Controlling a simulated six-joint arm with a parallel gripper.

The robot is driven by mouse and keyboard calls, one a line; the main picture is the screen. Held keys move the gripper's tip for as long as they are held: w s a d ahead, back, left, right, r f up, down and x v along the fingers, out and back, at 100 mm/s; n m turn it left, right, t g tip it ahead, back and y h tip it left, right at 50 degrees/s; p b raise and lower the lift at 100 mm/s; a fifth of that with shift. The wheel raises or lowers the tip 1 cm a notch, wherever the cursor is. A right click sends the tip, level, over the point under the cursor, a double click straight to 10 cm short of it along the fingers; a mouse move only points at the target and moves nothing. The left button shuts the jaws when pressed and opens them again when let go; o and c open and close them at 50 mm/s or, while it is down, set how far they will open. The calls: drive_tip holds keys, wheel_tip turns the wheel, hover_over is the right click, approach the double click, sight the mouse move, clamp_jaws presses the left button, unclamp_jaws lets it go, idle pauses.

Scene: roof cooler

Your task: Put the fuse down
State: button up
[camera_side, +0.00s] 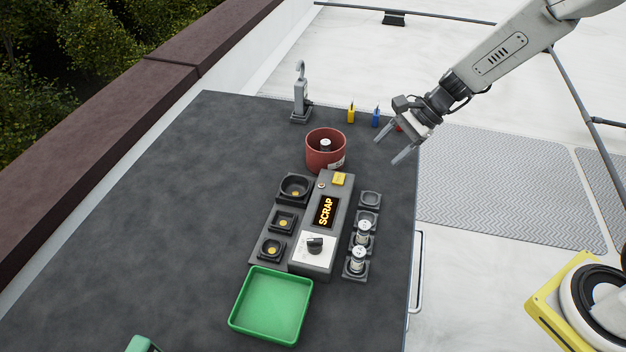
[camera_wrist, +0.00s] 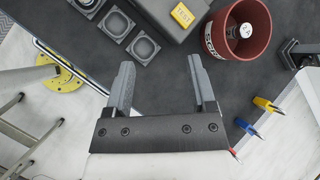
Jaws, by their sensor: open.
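My gripper (camera_side: 386,148) is open and empty above the right edge of the dark table, right of a red round bin. It also shows in the wrist view (camera_wrist: 161,88), with nothing between its fingers. A fuse (camera_side: 325,145), a small pale cylinder, is inside the red bin (camera_side: 314,157). It also shows in the wrist view (camera_wrist: 245,31). Two similar silver cylinders, an upper one (camera_side: 364,230) and a lower one (camera_side: 358,256), stand in square holders right of a grey box. The box's display (camera_side: 326,212) reads SCRAP.
A green tray (camera_side: 236,318) lies at the front. Three black sockets (camera_side: 294,187) stand left of the box. Yellow (camera_side: 351,115) and blue (camera_side: 376,118) tools and a grey hooked stand (camera_side: 300,103) are at the back. The table's left side is clear.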

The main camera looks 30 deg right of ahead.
drive_tip(key=s+d+r+n+h, duration=0.1)
drive_tip(key=s+d+n+h, duration=0.1)
drive_tip(key=s+n, duration=0.6)
drive_tip(key=s+d+r+n+h, duration=0.1)
drive_tip(key=s+n+h, duration=0.4)
drive_tip(key=s+n, duration=0.3)
drive_tip(key=shift+d, duration=0.4)
